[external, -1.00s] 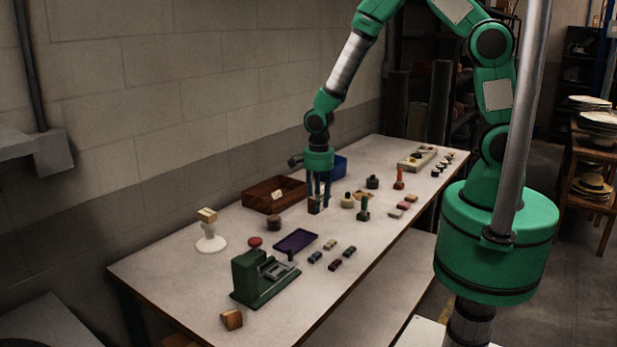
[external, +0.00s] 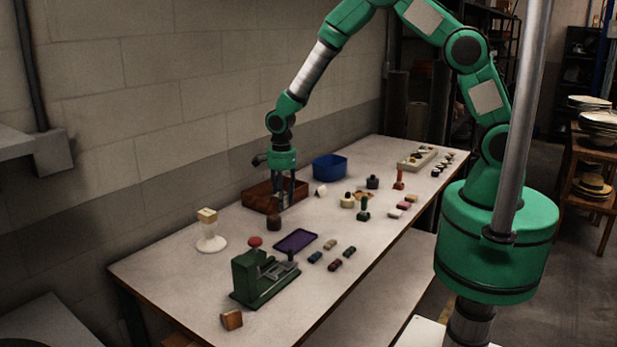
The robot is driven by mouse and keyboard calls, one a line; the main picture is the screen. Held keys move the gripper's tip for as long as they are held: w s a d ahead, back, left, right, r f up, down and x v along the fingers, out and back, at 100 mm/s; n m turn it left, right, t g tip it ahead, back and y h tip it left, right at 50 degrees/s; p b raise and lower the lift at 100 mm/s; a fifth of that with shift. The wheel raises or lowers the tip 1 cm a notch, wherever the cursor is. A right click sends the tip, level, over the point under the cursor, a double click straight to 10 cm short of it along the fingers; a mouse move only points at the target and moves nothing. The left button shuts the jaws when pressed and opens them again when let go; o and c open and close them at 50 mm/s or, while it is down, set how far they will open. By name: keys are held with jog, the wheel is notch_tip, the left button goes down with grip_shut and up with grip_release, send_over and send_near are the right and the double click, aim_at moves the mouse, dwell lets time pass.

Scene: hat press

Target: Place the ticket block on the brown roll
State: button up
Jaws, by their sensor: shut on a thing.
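My gripper (external: 282,203) points down above the table, in front of the brown wooden box. It is shut on a small block, the ticket block, mostly hidden between the dark fingers. The brown roll (external: 274,223) stands on the table just below and slightly left of the fingertips. The block is close above the roll in the picture; I cannot tell whether they touch or how they line up in depth.
The wooden box (external: 257,197) is right behind the gripper, with a blue bin (external: 330,167) farther back. A purple tray (external: 296,241), a green press (external: 262,278) and a white stand (external: 211,238) are nearby. Several small stamps and blocks lie to the right.

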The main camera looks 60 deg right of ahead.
jog(key=shift+w+a+f, duration=0.1)
jog(key=shift+w+a, duration=0.1)
jog(key=shift+w, duration=0.55)
jog(key=shift+w+a, duration=0.2)
jog(key=shift+w, duration=0.55)
jog(key=shift+f, duration=1.75)
jog(key=shift+f, duration=0.15)
jog(key=o, duration=1.2)
jog(key=shift+c, duration=0.2)
notch_tip(320, 180, up, 12)
